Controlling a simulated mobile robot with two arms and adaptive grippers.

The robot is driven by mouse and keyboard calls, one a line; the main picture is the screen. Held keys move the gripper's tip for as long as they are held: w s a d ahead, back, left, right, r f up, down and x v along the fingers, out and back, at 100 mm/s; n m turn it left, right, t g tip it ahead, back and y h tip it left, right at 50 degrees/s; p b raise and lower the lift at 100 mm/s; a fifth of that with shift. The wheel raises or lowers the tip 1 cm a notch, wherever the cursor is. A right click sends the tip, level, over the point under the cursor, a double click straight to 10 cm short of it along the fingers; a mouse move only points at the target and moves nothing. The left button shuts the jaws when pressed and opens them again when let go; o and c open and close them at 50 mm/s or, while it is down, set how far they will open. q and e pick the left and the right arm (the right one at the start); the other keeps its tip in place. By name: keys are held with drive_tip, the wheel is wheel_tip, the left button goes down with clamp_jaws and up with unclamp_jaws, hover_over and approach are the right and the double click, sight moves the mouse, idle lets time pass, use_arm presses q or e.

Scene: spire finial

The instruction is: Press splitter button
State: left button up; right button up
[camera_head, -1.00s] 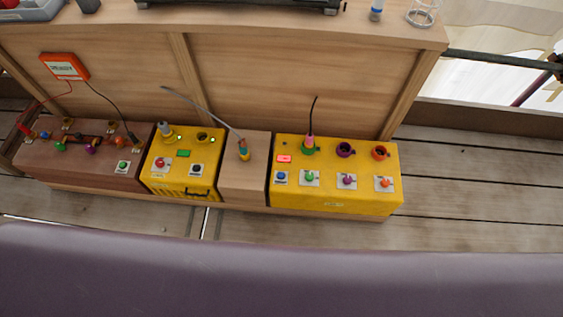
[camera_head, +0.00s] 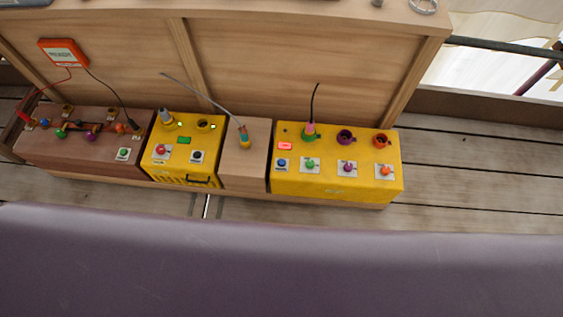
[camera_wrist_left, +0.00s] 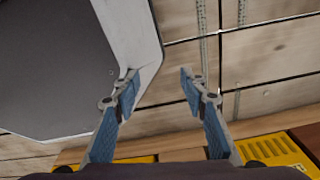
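A wide yellow box (camera_head: 337,191) stands at the right of a low row. On its top are a blue button (camera_head: 282,162), a green one (camera_head: 310,163), a purple one (camera_head: 348,167) and an orange one (camera_head: 385,171). Behind them are coloured sockets and a small red display (camera_head: 285,146). A pink plug (camera_head: 310,128) with a black cable stands in the green socket. I cannot read which button is the splitter's. My left gripper (camera_wrist_left: 158,87) is open and empty in the left wrist view, its fingers apart above the planks. Neither gripper shows in the head view.
A smaller yellow box (camera_head: 182,170) has a red button (camera_head: 161,150) and a black button (camera_head: 198,156). A wooden block (camera_head: 245,178) and a brown box (camera_head: 80,164) share the row. An orange meter (camera_head: 63,53) is on the wooden panel behind. Plank floor is clear at right.

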use_arm(q)
clamp_jaws()
idle(1.4)
